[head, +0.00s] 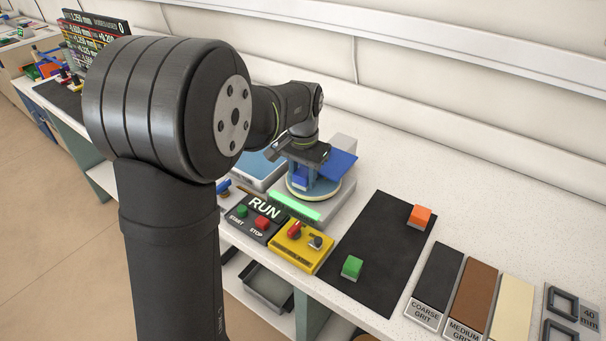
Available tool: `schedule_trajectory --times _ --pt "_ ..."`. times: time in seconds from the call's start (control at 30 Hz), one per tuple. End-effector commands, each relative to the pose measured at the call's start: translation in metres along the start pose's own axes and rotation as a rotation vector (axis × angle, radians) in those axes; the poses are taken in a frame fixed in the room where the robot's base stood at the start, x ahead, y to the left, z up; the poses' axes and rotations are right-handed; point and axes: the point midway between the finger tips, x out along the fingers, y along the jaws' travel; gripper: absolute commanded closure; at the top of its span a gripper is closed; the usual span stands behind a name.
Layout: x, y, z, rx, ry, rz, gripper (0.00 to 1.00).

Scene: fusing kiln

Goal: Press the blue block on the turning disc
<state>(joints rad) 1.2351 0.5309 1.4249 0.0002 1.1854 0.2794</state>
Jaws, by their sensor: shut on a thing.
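The turning disc (330,191) is a pale round plate on a grey machine at the back of the bench. The blue block (301,179) is at my gripper's fingertips, low over the disc. My gripper (312,182) points down and is shut on the block. Whether the block's underside touches the disc cannot be told from this view. My wrist and fingers hide part of the block and the disc's far side.
A RUN panel (257,221) with START and STOP buttons and a yellow control box (297,247) stand in front. A black mat (376,255) holds an orange block (419,216) and a green block (352,267). A blue panel (339,163) is beside my gripper.

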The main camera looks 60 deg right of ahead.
Motion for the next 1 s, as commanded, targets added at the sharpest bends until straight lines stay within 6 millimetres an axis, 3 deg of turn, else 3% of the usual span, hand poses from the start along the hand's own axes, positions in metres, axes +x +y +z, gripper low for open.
schedule_trajectory --times 1.0 --pt "0.01 0.0 0.0 0.0 0.001 0.0 0.84"
